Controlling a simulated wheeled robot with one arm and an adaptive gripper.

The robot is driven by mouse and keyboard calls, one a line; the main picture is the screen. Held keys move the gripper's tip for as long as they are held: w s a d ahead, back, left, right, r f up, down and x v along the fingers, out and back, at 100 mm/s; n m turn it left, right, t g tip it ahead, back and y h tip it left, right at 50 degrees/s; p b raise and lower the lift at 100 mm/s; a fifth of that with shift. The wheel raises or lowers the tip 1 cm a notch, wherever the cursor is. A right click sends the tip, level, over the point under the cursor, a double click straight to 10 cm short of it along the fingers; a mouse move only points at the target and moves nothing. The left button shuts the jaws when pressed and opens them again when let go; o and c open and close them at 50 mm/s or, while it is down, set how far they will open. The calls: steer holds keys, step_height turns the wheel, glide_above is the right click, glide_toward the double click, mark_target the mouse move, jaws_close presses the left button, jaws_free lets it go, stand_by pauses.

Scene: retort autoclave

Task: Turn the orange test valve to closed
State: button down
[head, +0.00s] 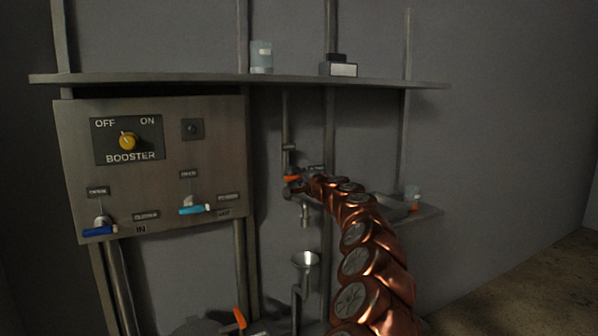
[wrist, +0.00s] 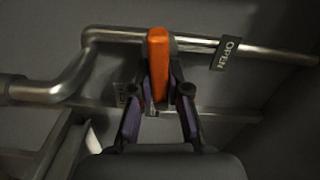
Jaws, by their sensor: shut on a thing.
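The orange test valve handle (wrist: 158,60) stands between the fingers of my gripper (wrist: 160,112) in the wrist view. The fingers have dark purple pads and close on the lower part of the handle. The handle points across the metal pipe (wrist: 110,36) it sits on. An OPEN label (wrist: 226,54) is to the right of the handle. A second small label beside the left finger is mostly hidden. In the head view the handle (head: 292,178) shows as an orange spot at the end of my copper-coloured arm, which hides much of the valve.
A panel (head: 75,145) with a yellow BOOSTER knob (head: 127,141), a dark blue handle (head: 99,231) and a light blue handle (head: 194,210) is on the left. A shelf (head: 200,79) runs above. A funnel (head: 305,260) stands below the valve. Another orange handle (head: 240,318) is lower down.

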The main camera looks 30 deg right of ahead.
steer(key=shift+m+p, duration=0.35)
steer(key=shift+m, duration=0.55)
steer(key=shift+d+f, duration=0.1)
steer(key=c, duration=1.1)
jaws_free()
steer(key=shift+s, duration=0.2)
steer(key=shift+s+a, duration=0.2)
steer(key=shift+s, duration=1.75)
steer(key=shift+s+a, duration=0.15)
steer(key=shift+s, duration=1.75)
steer(key=shift+s+a, duration=0.2)
steer(key=shift+s, duration=1.75)
